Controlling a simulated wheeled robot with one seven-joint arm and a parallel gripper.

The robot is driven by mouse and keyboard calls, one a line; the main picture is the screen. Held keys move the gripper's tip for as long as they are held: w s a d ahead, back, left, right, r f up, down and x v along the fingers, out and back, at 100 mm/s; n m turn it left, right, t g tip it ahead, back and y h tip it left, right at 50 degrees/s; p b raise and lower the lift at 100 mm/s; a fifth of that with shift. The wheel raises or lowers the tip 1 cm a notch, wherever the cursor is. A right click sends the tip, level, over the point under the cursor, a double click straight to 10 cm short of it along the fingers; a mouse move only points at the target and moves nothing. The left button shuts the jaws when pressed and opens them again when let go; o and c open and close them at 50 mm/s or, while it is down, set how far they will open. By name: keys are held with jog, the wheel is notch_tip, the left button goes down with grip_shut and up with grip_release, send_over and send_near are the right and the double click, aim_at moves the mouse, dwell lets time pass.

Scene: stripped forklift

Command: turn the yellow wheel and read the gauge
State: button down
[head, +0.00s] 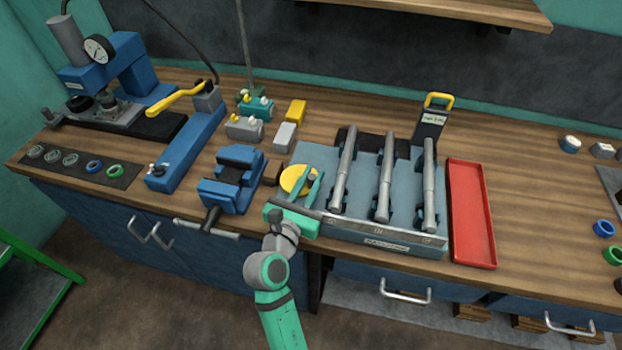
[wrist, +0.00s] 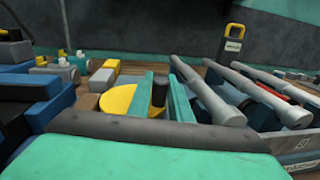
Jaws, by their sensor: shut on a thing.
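The yellow wheel (head: 293,179) is a flat disc on the bench, left of a grey rack; it also shows in the wrist view (wrist: 118,99). My gripper (head: 314,182) is at the wheel's right side. In the wrist view its two green fingers stand on either side of a dark upright knob (wrist: 160,92) at the wheel's right edge, shut on it. The fingers hide part of the wheel. A round white-faced gauge (head: 96,48) sits on the blue press at the back left. Its needle and figures are too small to read.
A blue vise (head: 233,178) stands close left of the wheel. The grey rack (head: 365,235) with three metal cylinders (head: 385,180) is close right. A red tray (head: 470,215) lies beyond it. A blue pump with a yellow lever (head: 178,100) stands farther left.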

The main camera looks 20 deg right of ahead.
jog(key=c, duration=1.6)
grip_release()
